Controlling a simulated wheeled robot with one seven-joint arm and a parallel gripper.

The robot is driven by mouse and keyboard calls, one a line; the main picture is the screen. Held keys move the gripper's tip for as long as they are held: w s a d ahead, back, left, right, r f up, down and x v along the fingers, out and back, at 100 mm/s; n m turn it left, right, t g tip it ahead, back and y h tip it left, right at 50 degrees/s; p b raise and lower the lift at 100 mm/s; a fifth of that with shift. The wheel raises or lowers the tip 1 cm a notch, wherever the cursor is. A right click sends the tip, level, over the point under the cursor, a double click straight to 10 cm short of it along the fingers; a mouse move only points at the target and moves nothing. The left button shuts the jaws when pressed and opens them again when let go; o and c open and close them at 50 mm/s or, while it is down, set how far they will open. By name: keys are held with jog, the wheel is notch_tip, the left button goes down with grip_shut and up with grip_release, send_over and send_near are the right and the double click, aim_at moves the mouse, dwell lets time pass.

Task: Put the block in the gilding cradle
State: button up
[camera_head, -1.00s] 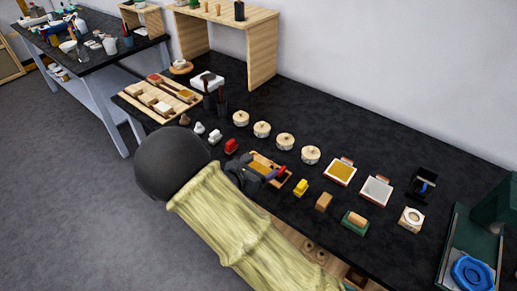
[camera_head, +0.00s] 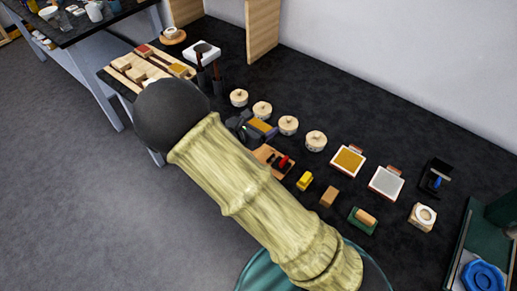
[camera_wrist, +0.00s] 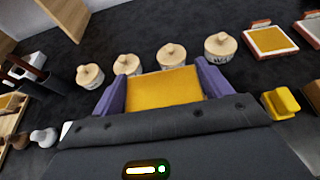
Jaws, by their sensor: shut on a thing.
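My gripper (camera_head: 250,128) is shut on a block with a gold-yellow top (camera_head: 261,126), above the dark bench. In the wrist view the block (camera_wrist: 165,86) lies between the two purple fingers. My arm hides part of the gripper in the head view. A small wooden tray (camera_head: 267,150) with dark upright parts and a red-handled piece sits just below and right of the gripper. It may be the gilding cradle, but I cannot tell for sure.
Several round lidded pots (camera_head: 288,124) stand in a row close behind and right of the gripper. A yellow piece (camera_head: 304,181), a wood block (camera_head: 328,197), a gold pad (camera_head: 348,160) and a silver pad (camera_head: 386,183) lie right. A slotted wooden rack (camera_head: 120,72) is at left.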

send_over(259, 150)
jog(key=shift+f+p, duration=0.4)
jog(key=shift+f, duration=2.5)
jog(key=shift+f, duration=0.1)
jog(key=shift+f+p, duration=0.35)
jog(key=shift+f, duration=1.65)
jog(key=shift+f, duration=0.2)
jog(key=o, duration=1)
jog(key=shift+r, duration=0.1)
